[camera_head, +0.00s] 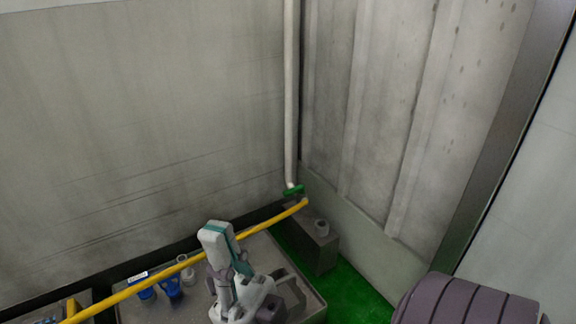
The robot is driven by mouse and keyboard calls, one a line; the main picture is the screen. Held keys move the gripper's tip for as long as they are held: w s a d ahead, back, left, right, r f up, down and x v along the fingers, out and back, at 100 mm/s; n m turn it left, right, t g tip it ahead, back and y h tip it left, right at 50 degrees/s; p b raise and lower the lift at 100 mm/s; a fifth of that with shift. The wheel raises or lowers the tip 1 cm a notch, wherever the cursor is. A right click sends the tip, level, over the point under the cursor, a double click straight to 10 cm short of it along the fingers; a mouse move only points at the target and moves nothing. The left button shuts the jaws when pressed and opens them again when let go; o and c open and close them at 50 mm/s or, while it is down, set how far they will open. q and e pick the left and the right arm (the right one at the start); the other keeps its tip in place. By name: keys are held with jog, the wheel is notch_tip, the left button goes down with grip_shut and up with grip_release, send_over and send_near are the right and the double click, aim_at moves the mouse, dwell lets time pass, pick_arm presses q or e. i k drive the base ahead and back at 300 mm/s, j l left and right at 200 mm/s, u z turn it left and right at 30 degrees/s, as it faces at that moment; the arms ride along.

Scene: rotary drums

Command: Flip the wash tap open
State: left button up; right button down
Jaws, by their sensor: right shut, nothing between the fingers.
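The wash tap (293,190) has a small green handle. It sits at the foot of a white vertical pipe (291,90) in the room's corner. The handle lies roughly crosswise to the pipe; whether the tap is open or shut I cannot tell. My right gripper (271,307) is low in the middle of the view, small and partly hidden by my arm's white and teal links. It is shut and empty, well below the tap and apart from it. My left gripper is not in view.
A yellow bar (186,263) runs from the lower left to just below the tap. A grey tray (318,304) lies under my arm. Blue containers (171,287) stand at its left. A grey block (322,250) stands on the green floor (356,296). Walls close the corner.

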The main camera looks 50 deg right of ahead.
aim_at(301, 189)
jog(key=l, duration=0.75)
jog(key=k+l, duration=0.15)
jog(key=l, duration=0.65)
jog(key=i+l, duration=0.4)
